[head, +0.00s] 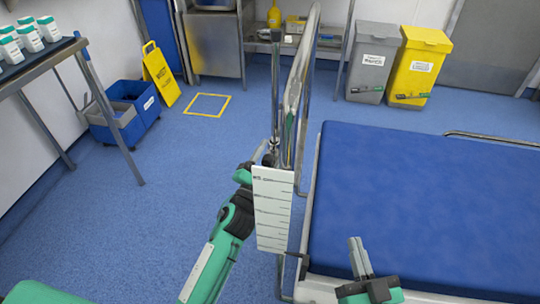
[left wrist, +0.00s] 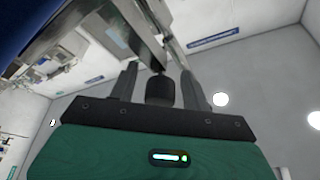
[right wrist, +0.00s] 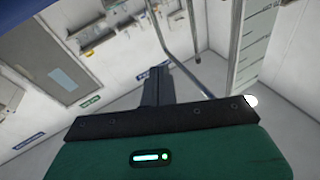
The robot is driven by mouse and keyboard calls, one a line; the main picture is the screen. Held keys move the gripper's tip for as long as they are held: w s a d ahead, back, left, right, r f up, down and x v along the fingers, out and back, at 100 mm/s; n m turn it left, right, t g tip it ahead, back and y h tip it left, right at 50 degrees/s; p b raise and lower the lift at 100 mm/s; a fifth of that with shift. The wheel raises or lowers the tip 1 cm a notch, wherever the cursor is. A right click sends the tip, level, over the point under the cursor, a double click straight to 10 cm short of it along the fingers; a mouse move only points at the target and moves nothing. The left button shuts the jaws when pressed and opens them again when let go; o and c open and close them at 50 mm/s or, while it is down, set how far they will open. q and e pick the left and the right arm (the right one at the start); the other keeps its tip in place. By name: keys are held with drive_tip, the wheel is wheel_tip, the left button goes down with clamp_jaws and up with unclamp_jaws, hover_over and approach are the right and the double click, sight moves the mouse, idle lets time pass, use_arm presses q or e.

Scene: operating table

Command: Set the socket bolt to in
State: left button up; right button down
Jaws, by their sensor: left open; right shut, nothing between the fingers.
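The socket bolt is not clear in the head view, where a white marked plate (head: 272,212) and a metal post (head: 275,90) stand in front of my left gripper (head: 262,158). In the left wrist view, a dark rounded knob (left wrist: 160,91), possibly the bolt's head, sits between the spread fingers of my left gripper (left wrist: 160,84). A gap shows on both sides of it, and a metal rail runs just beyond. I cannot tell whether the bolt is in or out. My right gripper (head: 359,257) is shut and empty over the near edge of the blue table; its fingers are together in the right wrist view (right wrist: 157,86).
The operating table's blue mattress (head: 430,200) fills the right, with a raised metal side rail (head: 292,95) beside the post. A grey bin (head: 375,60) and a yellow bin (head: 420,65) stand behind. A shelf with bottles (head: 30,75) is at left.

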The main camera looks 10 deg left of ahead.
use_arm(q)
clamp_jaws()
drive_tip(key=shift+w, duration=1.4)
drive_tip(key=shift+c, duration=1.1)
unclamp_jaws()
drive_tip(key=shift+o, duration=1.1)
use_arm(e)
drive_tip(key=shift+s+a+f+g, duration=0.15)
drive_tip(key=shift+f+g, duration=0.15)
drive_tip(key=shift+f, duration=0.2)
